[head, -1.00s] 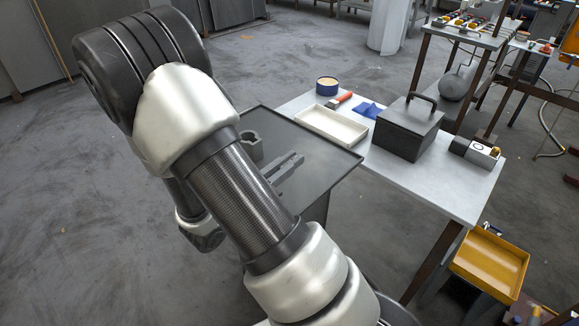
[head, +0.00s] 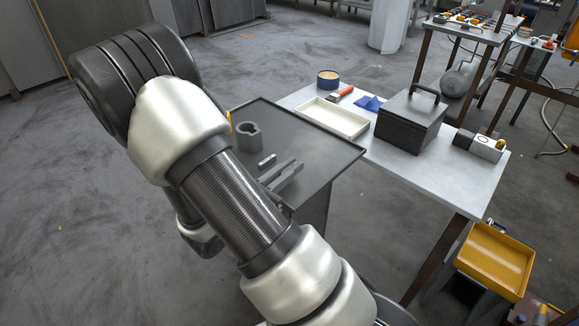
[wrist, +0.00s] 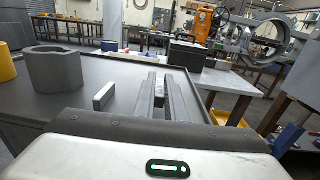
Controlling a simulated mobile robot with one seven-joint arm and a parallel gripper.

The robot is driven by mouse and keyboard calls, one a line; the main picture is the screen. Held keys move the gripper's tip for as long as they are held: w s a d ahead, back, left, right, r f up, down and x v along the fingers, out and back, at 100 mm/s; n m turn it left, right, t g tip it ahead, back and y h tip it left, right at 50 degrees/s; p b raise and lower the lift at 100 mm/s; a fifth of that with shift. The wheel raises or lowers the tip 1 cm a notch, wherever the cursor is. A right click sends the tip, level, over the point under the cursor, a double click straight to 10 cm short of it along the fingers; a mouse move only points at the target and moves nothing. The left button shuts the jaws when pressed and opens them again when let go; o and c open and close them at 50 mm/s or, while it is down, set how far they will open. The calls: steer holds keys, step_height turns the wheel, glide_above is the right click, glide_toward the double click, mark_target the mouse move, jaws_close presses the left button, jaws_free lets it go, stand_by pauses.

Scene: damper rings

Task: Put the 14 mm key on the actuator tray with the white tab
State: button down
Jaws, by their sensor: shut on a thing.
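My gripper (wrist: 161,82) reaches forward over a dark table top, its two grey fingers shut on a small grey key (wrist: 160,90). In the head view my arm hides most of the hand; the fingers (head: 284,174) show beside the arm link. A second grey key, a small bar (wrist: 104,95), lies on the dark top left of the fingers; it also shows in the head view (head: 267,160). I cannot read either key's size. I cannot make out a white tab or tell which thing is the actuator tray.
A thick grey ring (head: 248,136) stands on the dark table top (head: 328,165), with a yellow cylinder (wrist: 6,64) left of it. The adjoining pale table carries a cream tray (head: 345,130), a dark lidded box (head: 410,124) and a white-sided block (head: 480,146). A yellow bin (head: 496,258) sits lower right.

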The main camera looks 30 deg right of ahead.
steer(key=shift+f, duration=0.1)
steer(key=shift+f+b, duration=0.5)
steer(key=shift+f, duration=0.15)
steer(key=shift+f, duration=0.15)
stand_by(0.3)
steer(key=c, duration=1.7)
jaws_free()
steer(key=shift+a, duration=0.1)
steer(key=p+v, duration=0.2)
steer(key=v, duration=1.5)
steer(key=shift+s+a, duration=0.1)
steer(key=shift+a, duration=0.05)
steer(key=shift+c, duration=0.6)
jaws_close()
